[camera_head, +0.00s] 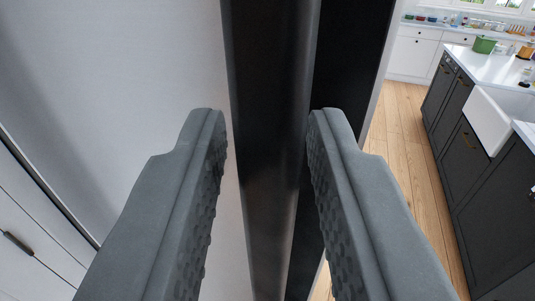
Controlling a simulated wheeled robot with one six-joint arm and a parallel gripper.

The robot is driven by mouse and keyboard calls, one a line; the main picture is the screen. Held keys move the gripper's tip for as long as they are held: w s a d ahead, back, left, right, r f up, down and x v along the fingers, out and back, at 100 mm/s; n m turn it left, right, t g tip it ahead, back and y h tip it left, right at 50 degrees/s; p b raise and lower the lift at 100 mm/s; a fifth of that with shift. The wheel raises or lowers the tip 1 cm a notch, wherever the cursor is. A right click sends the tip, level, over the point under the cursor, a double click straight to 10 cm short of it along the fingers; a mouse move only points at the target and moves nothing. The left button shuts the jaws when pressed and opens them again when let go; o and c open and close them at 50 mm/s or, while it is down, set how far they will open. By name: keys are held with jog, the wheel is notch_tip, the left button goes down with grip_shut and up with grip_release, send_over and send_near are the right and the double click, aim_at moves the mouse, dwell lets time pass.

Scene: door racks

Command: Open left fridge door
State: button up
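A dark, smooth vertical bar handle (270,100) runs from top to bottom in the middle of the view. My gripper (267,120) has one grey, studded finger on each side of this bar. The fingers stand apart, with the bar between them. A thin pale strip shows between the left finger and the bar, and the right fingertip slightly overlaps the bar's right edge. Firm contact on both sides does not show. A broad pale grey panel (130,60) fills the left. A black vertical strip (352,50) lies behind the bar to the right. The handle's ends are out of view.
A white drawer front with a dark pull (18,243) is at lower left. On the right, a dark island (480,190) holds a white sink (497,120) and a green pot (484,45). Wooden floor (405,130) is clear between the strip and the island.

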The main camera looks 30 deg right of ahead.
jog(key=shift+o, duration=0.6)
jog(key=shift+s+a, duration=0.1)
jog(key=shift+s, duration=0.05)
jog(key=shift+s+a, duration=0.25)
jog(key=shift+s, duration=0.15)
jog(key=v, duration=1.6)
jog(key=shift+s, duration=0.15)
